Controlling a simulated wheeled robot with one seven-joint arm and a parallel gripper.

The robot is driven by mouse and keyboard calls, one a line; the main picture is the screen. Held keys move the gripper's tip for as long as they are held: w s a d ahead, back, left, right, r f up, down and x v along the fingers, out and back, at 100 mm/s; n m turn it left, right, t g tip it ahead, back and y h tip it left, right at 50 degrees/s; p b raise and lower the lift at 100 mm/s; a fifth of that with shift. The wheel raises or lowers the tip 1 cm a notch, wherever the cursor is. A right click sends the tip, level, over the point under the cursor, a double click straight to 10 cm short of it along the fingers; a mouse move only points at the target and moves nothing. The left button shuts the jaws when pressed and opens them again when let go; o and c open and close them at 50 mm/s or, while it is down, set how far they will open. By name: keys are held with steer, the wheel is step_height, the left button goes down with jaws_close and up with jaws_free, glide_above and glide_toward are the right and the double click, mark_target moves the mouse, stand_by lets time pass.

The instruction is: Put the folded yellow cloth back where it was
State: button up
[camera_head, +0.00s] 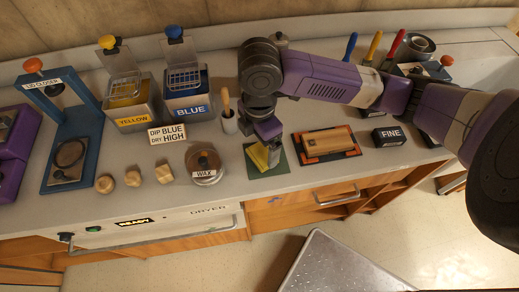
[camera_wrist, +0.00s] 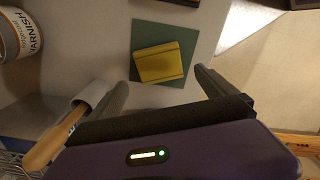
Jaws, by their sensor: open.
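My gripper (camera_head: 268,148) is above the cloth, pointing down. In the wrist view my gripper (camera_wrist: 163,82) has its two fingers spread wide, one on each side of the cloth, with nothing between them that I can see held. The gap between fingertips and cloth is hard to tell.
Yellow and blue dip tanks (camera_head: 188,98) stand behind. The counter's front edge is close.

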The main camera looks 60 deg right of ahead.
mark_target(260, 155)
step_height(260, 155, up, 8)
steer(key=f, duration=0.1)
steer(key=w+a+r+m+t+y, duration=0.3)
steer(key=w+a+r+t, duration=0.15)
steer(key=a, duration=0.45)
steer(key=w+a+r+m+t+y, duration=0.35)
steer(key=w+a+r, duration=0.2)
steer(key=a, duration=0.45)
steer(key=w+a+r+m+t+y, duration=0.25)
steer(key=w+a+r+t, duration=0.2)
steer(key=a, duration=0.45)
steer(key=s+d+f+m+t+h, duration=0.2)
steer(key=s+d+f+m+h, duration=0.15)
steer(key=s+f, duration=0.25)
steer(key=s+d+f+m+t+h, duration=0.1)
steer(key=s+d+f+m+h, duration=0.2)
steer(key=s+f+m+h, duration=0.25)
steer(key=s+d+f+n, duration=0.1)
steer(key=s+d, duration=0.3)
steer(key=s, duration=0.6)
steer(key=s+d+f+n, duration=0.2)
steer(key=s+d, duration=0.3)
steer(key=s, duration=0.5)
steer(key=shift+s+d+f+n+g, duration=0.25)
steer(key=shift+n+g, duration=0.1)
steer(key=shift+n, duration=0.45)
